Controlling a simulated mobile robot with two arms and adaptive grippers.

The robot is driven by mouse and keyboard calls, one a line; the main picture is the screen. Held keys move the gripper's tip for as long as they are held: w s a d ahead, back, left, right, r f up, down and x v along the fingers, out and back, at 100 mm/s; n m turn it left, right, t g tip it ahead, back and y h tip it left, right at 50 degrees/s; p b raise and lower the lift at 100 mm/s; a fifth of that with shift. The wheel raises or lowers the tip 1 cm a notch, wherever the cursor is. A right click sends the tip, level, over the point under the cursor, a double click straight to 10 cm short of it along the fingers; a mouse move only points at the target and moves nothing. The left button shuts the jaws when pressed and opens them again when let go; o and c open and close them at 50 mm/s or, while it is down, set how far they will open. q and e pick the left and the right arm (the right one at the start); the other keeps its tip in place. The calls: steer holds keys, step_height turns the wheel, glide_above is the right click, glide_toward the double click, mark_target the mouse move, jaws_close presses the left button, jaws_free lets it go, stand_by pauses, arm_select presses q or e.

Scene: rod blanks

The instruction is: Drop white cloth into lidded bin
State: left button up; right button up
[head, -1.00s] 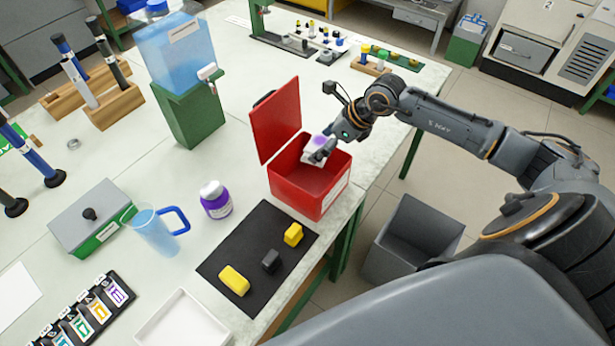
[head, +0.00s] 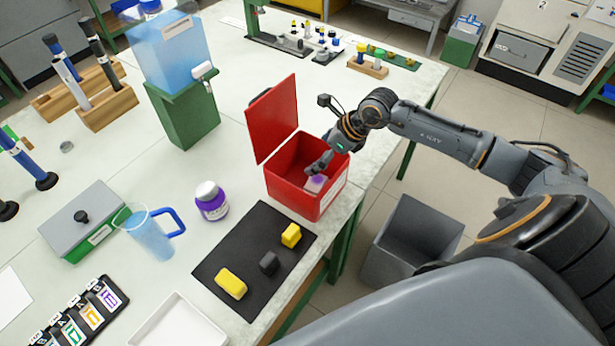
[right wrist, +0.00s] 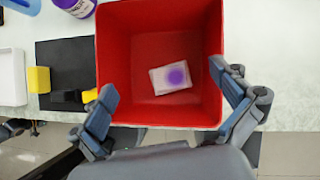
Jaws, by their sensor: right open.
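The red lidded bin (head: 306,185) stands near the table's right edge with its lid (head: 272,119) raised. The white cloth (head: 316,184), marked with a purple patch, is inside the bin. In the right wrist view the cloth (right wrist: 170,78) shows flat, apart from both fingers, against the red inside of the bin (right wrist: 125,45). My right gripper (head: 321,166) is at the bin's opening. In the right wrist view its fingers (right wrist: 165,92) are spread wide with nothing between them. My left gripper is not in view.
A black mat (head: 225,262) with two yellow blocks and a dark block lies in front of the bin. A purple-labelled bottle (head: 212,202) and a blue jug (head: 150,235) stand to the left. A grey open bin (head: 412,240) is on the floor beside the table.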

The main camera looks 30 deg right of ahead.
steer(key=v, duration=1.2)
stand_by(0.4)
